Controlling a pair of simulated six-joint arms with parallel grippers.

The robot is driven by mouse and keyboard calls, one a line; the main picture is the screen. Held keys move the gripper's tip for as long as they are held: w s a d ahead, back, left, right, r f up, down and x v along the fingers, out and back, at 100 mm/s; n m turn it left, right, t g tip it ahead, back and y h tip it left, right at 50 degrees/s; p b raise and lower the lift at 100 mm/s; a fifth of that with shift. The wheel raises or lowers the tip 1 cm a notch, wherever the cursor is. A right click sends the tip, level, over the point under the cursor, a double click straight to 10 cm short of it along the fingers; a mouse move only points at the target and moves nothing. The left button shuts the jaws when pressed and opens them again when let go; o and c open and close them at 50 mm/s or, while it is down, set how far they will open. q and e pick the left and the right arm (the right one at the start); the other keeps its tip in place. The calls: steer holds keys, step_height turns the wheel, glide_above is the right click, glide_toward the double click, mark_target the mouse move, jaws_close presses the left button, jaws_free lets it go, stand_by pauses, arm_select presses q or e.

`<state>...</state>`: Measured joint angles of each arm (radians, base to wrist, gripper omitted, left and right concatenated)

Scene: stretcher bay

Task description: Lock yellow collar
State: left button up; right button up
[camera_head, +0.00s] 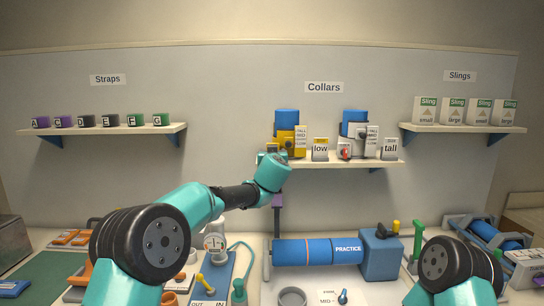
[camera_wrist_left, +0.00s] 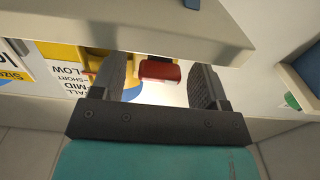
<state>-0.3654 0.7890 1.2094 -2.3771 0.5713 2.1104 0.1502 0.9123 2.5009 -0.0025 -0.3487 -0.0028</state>
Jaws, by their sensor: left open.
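The yellow collar (camera_head: 286,145) stands on the middle shelf under the "Collars" sign, with a blue cylinder (camera_head: 287,115) at its top and a white size label on its right side. My left gripper (camera_wrist_left: 162,78) is open just in front of it; in the head view my own wrist mostly hides the jaws and the collar's lower left. In the left wrist view, a red tab (camera_wrist_left: 160,72) shows between the two fingers, apart from both, and yellow collar parts (camera_wrist_left: 92,62) lie behind the left finger. Whether the tab is up or down I cannot tell. My right gripper is out of view.
A white collar (camera_head: 359,140) with a red knob stands right of the "low" card (camera_head: 320,149); a "tall" card (camera_head: 389,149) is beyond it. The shelf edge (camera_wrist_left: 170,28) runs close by the fingers. Below lies a blue PRACTICE cylinder (camera_head: 310,252).

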arm_select(q)
steer(key=shift+c, duration=0.4)
steer(key=c, duration=0.8)
steer(key=shift+m, duration=0.7)
steer(key=shift+c, duration=0.2)
steer(key=o, duration=0.9)
steer(key=shift+s, duration=0.1)
steer(key=s, duration=1.7)
steer(key=shift+s+d, duration=0.15)
steer(key=shift+d, duration=0.05)
